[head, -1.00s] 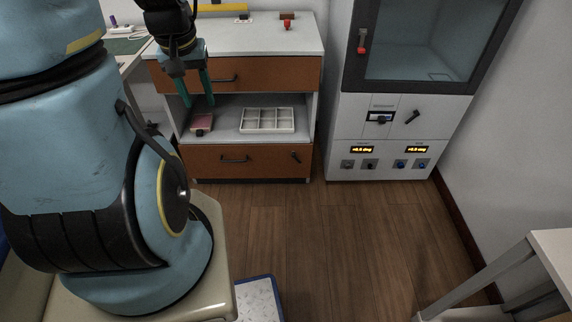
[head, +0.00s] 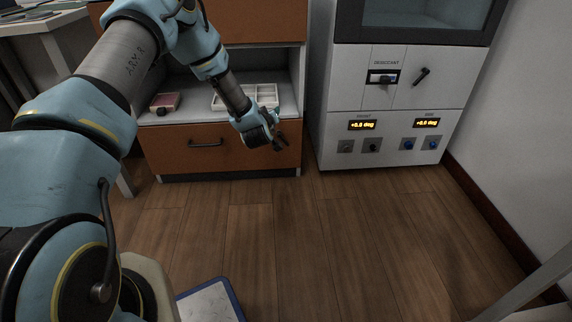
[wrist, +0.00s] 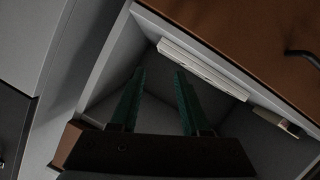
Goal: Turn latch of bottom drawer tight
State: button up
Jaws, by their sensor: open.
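The bottom drawer (head: 232,139) has a brown front with a black bar handle (head: 207,143), and looks closed. My gripper (head: 281,142) is in front of the right part of this drawer front, where the latch sits. The latch cannot be made out now, as the gripper covers that area. In the wrist view the two green fingers of my gripper (wrist: 160,88) are apart with nothing held between them. The latch does not show clearly there either. I cannot tell whether the gripper touches the drawer.
A white compartment tray (head: 265,94) and a pinkish box (head: 165,102) sit on the open shelf above the drawer. A grey-white cabinet (head: 390,100) with knobs and lit displays stands at right. Wooden floor (head: 330,230) in front is clear. A blue-edged mat (head: 212,303) lies near.

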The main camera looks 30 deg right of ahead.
jog(key=s+d+f+n+t+b, duration=0.1)
jog(key=d+f+b, duration=0.1)
jog(key=f, duration=0.4)
jog(key=s+d+f+n+t+b, duration=0.1)
jog(key=d+f+b, duration=0.15)
jog(key=f, duration=0.35)
jog(key=n+t+b, duration=0.2)
jog(key=b, duration=0.3)
send_near(286, 144)
jog(key=shift+y, duration=0.4)
jog(key=b+x, duration=0.2)
jog(key=x, duration=0.2)
jog(key=b+x, duration=0.2)
jog(key=x, duration=0.1)
jog(key=shift+w+d+b, duration=0.25)
jog(key=shift+d+b, duration=0.1)
jog(key=shift+d, duration=0.05)
jog(key=shift+w+d+r, duration=0.2)
jog(key=shift+w+d, duration=0.15)
jog(key=shift+w, duration=0.3)
jog(key=shift+c, duration=0.2)
grip_shut()
